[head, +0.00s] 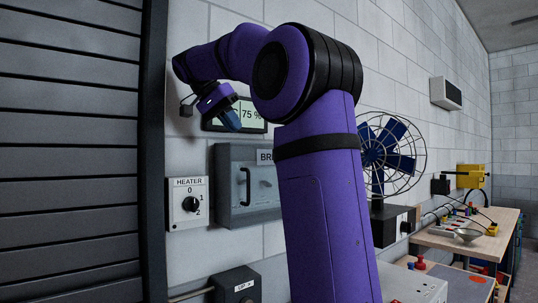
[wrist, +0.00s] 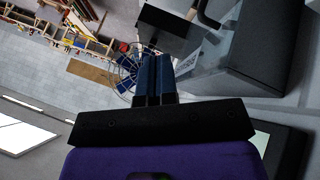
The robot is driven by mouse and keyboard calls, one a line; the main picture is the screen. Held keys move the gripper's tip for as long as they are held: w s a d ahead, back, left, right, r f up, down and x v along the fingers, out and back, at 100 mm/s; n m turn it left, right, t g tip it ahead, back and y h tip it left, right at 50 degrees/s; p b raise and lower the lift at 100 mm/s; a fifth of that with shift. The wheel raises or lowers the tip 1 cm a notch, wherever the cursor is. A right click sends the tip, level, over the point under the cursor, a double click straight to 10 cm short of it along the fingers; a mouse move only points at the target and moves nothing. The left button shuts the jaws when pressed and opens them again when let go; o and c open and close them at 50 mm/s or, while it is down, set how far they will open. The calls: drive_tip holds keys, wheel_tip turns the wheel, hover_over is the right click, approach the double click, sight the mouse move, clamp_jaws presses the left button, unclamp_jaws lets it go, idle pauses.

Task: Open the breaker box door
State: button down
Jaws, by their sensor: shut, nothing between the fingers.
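The grey breaker box (head: 262,207) is on the block wall, with a label starting "BR" partly hidden by my arm. Its door looks shut. A black vertical handle (head: 246,187) is at the left of its front. My gripper (head: 231,122) is above the box, in front of a wall display, apart from the handle. In the wrist view, its blue fingers (wrist: 154,78) are together with nothing between them. That view also shows a grey box (wrist: 240,68), seemingly the breaker box, at the upper right, with a dark handle (wrist: 206,14) at the top edge.
A heater switch (head: 188,203) is left of the box, beside a dark slatted shutter (head: 70,150). The display (head: 250,112) reads 75 %. A caged fan (head: 390,155) and a workbench (head: 455,242) stand to the right. A small dark box (head: 236,287) is below.

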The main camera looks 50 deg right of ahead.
drive_tip(key=s+d+f, duration=0.6)
drive_tip(key=s+f, duration=0.1)
drive_tip(key=f, duration=0.1)
drive_tip(key=shift+s, duration=0.15)
idle(0.6)
drive_tip(key=shift+d, duration=0.1)
idle(1.2)
